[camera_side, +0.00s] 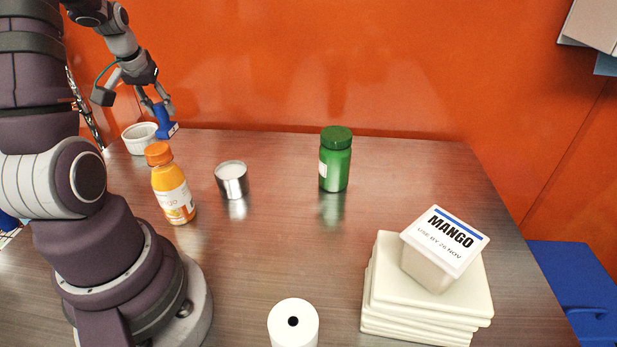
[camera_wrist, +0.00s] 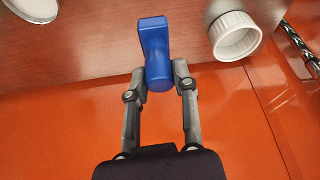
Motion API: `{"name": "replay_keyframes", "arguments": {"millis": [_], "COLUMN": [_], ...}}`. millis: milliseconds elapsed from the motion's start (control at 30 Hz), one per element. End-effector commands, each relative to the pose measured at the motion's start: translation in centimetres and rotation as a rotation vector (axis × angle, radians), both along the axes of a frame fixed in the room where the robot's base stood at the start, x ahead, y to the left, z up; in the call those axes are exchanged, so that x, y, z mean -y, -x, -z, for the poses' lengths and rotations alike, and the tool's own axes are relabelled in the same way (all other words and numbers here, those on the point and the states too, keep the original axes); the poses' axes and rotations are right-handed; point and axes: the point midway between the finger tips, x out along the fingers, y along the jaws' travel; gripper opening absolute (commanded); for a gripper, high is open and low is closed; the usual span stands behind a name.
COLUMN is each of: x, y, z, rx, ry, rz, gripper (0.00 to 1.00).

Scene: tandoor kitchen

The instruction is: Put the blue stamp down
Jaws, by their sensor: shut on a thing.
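The blue stamp (camera_side: 166,121) is in my gripper (camera_side: 160,104) at the back left of the table in the side view. My gripper is shut on it from above. In the wrist view the stamp (camera_wrist: 154,45) sits between the two fingertips (camera_wrist: 158,80), with its wider base pointing away from my gripper. The side view shows it close to the white ramekin; I cannot tell if its base touches the table.
A white ramekin (camera_side: 140,138) stands beside the stamp. An orange bottle (camera_side: 172,185), a metal cup (camera_side: 232,181), a green jar (camera_side: 335,160), a paper roll (camera_side: 293,325) and stacked boards (camera_side: 385,290) bearing a mango tub (camera_side: 430,262) stand on the table (camera_side: 270,250). The middle is clear.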

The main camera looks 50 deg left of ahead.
Motion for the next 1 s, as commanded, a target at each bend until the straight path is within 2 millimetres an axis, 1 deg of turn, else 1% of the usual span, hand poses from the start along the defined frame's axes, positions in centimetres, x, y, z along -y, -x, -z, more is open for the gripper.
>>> {"name": "replay_keyframes", "arguments": {"millis": [67,100,200,267,400,500,867,900,1000], "x": [-0.3,-0.3,-0.3,-0.3,-0.2,-0.2,-0.3,-0.3,-0.3], "y": [0.5,0.6,0.5,0.5,0.5,0.4,0.4,0.4,0.4], "z": [1.3,2.3,4.5,5.4,8.3,9.7,10.1,10.1,10.1], "rx": [-0.005,-0.005,-0.004,-0.004,-0.004,-0.002,-0.001,-0.001,0.000], "ry": [0.005,0.007,0.006,0.005,0.005,0.003,0.001,-0.001,0.000], "rz": [-0.020,-0.022,-0.019,-0.018,-0.017,-0.016,-0.015,-0.016,-0.015], "gripper": [0.00,0.00,0.00,0.00,0.00,0.00,0.00,0.29,0.42]}}
